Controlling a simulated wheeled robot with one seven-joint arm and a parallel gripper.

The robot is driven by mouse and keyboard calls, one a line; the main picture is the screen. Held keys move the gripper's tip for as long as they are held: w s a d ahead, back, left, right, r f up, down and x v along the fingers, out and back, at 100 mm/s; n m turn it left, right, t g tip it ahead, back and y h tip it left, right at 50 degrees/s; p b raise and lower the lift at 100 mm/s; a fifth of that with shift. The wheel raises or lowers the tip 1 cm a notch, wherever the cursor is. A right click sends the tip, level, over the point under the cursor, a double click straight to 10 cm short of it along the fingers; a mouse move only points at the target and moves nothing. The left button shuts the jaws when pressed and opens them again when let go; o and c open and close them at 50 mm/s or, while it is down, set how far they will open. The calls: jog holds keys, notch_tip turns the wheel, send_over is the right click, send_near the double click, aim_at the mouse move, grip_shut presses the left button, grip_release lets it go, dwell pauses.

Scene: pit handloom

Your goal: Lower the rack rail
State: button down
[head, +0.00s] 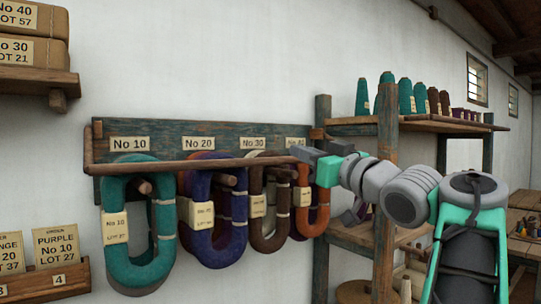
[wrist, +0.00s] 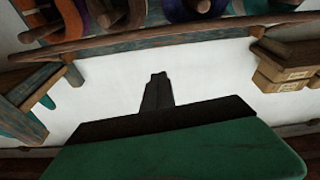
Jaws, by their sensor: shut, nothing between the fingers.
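The rack rail (head: 228,163) is a long wooden bar, raised across the front of the hanks just below the number labels. A bracket joins it to the rack board (head: 220,129) at the left end. In the wrist view, the rail (wrist: 150,38) runs across the upper part. My gripper (head: 298,153) is shut and empty near the rail's right end, by the No 40 label. Its shut dark fingertips (wrist: 158,77) point toward the rail, with white wall showing between in the wrist view. I cannot tell whether they touch it in depth.
Hanks hang on pegs behind the rail: teal (head: 112,232), purple-blue (head: 236,235), brown (head: 268,243) and orange (head: 313,228). A wooden shelf post (head: 386,215) stands close to my wrist, with cones of yarn (head: 405,97) above. Wrapped parcels (head: 32,52) sit on the upper left shelf.

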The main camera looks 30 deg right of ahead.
jog(key=w+a+f+m+p, duration=0.1)
jog(key=w+p, duration=0.3)
jog(key=w, duration=0.7)
jog(key=shift+w, duration=0.25)
